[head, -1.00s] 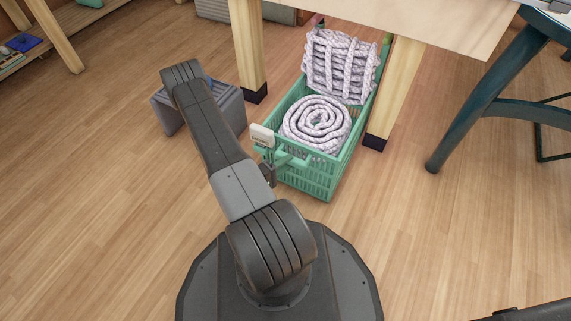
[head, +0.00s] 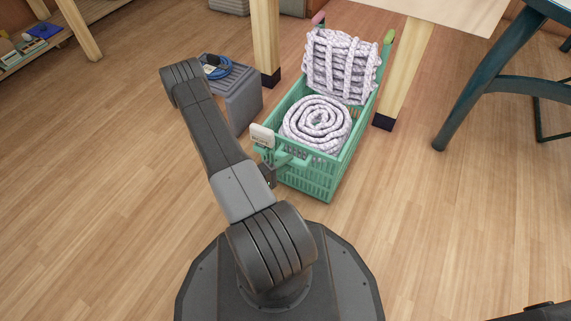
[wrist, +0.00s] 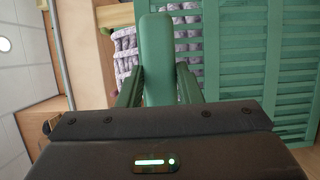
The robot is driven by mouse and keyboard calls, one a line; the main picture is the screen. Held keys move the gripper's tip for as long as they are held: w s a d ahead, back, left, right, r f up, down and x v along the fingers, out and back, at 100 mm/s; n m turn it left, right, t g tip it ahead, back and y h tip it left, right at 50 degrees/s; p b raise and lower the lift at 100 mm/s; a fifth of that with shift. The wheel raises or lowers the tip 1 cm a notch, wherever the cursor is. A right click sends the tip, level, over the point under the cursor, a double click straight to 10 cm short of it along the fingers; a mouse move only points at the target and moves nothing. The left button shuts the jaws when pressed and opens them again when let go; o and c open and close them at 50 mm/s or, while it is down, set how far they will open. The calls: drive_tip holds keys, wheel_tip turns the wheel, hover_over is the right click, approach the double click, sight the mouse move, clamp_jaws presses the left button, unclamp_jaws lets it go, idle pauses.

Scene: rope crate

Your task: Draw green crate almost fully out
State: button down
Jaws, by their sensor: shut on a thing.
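The green crate (head: 308,178) stands on the wood floor in front of a wooden table, mostly clear of the tabletop in the head view. It holds a coiled white rope (head: 317,122) near its front and a bundled white rope (head: 341,66) toward its back. My gripper (head: 273,164) is at the crate's near end, at its front handle. In the wrist view my gripper (wrist: 158,88) is shut on the green handle (wrist: 157,58), with a finger on each side. The crate's slatted wall (wrist: 243,60) fills the right of that view.
The wooden table (head: 455,12) has legs on both sides of the crate, the left leg (head: 266,40) and the right leg (head: 404,75). A grey box (head: 240,95) with a blue coil on top stands left. A dark green stand (head: 480,95) is at right.

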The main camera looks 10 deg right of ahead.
drive_tip(key=shift+s+a, duration=0.15)
drive_tip(key=shift+a, duration=0.1)
drive_tip(key=c, duration=1)
unclamp_jaws()
drive_tip(key=shift+s, duration=0.1)
